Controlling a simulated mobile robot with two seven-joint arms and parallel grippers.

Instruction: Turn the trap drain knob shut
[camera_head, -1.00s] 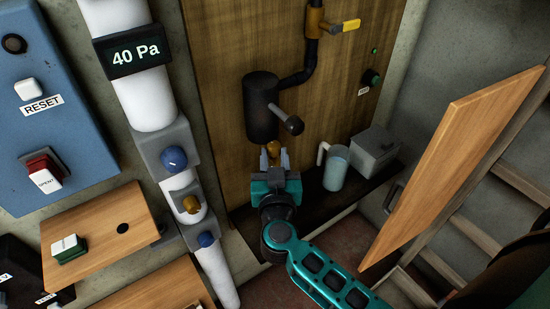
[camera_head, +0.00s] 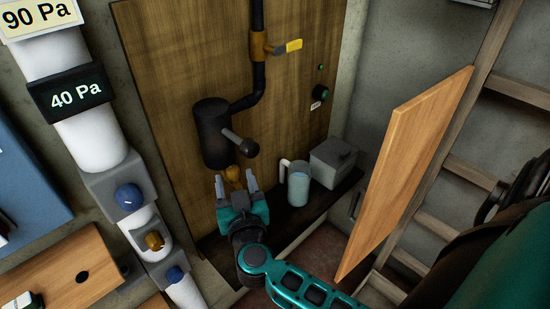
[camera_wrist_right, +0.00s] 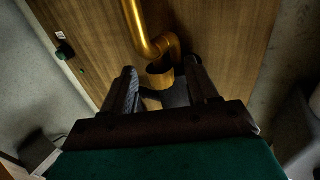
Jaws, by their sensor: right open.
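A black cylindrical trap (camera_head: 212,135) is fixed to the wood panel in the head view. A dark stem with a rounded knob (camera_head: 247,147) sticks out from it. A brass piece (camera_head: 233,173) sits just below the trap; I cannot tell for sure which of the two is the drain knob. My right gripper (camera_head: 236,184) is open, its fingers to either side of the brass piece and apart from it in this view. The right wrist view shows the fingers (camera_wrist_right: 163,90) spread, with a brass bent pipe and cup-like end (camera_wrist_right: 160,78) beyond and between them. My left gripper is out of view.
A jug of water (camera_head: 298,185) and a grey box (camera_head: 333,160) stand on the dark shelf right of the gripper. An open wooden door (camera_head: 405,170) stands further right. A pipe column with blue knobs (camera_head: 129,197) and a 40 Pa display (camera_head: 76,96) is at left.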

